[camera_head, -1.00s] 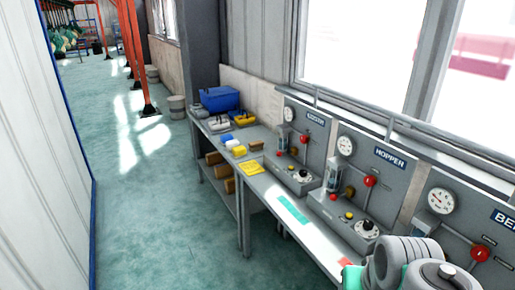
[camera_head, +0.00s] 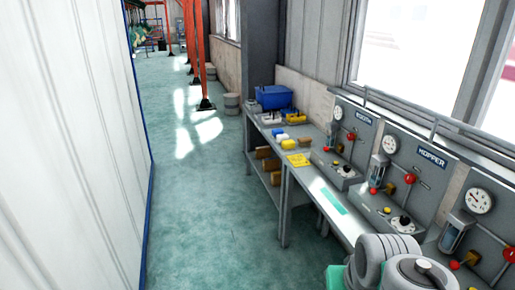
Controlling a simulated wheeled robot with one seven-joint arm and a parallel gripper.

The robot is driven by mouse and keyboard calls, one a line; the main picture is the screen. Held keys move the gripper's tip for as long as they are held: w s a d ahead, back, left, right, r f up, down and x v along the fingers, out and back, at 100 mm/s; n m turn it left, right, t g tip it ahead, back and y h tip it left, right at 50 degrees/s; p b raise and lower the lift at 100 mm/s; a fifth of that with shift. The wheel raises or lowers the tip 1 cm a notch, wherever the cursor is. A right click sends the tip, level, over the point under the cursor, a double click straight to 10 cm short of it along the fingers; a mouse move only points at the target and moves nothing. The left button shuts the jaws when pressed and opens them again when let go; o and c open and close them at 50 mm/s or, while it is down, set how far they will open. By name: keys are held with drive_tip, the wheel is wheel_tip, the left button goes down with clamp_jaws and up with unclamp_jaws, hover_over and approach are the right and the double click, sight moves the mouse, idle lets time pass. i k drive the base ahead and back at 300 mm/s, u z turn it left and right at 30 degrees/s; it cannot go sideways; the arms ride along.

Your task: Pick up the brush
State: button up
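I cannot make out a brush with certainty. Several small items lie on the workbench (camera_head: 262,122) along the right wall, too small to name surely. Among them are a brown block-like item (camera_head: 306,140), a yellow block (camera_head: 290,146) and a yellow-topped item (camera_head: 294,118). Any of these could be a brush, but the view does not settle it. My arm's grey and teal links fill the bottom right. My gripper is not in view.
A blue bin (camera_head: 274,97) stands at the bench's far end. A yellow sheet (camera_head: 299,160) and a teal strip (camera_head: 334,200) lie nearer. Gauge panels (camera_head: 408,172) line the right. A white wall (camera_head: 70,150) closes the left. The green floor (camera_head: 205,215) between is clear.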

sight(305, 141)
drive_tip(key=u, duration=0.35)
drive_tip(key=i, duration=2.65)
drive_tip(key=u, duration=0.45)
drive_tip(key=i, duration=1.15)
drive_tip(key=u, duration=0.2)
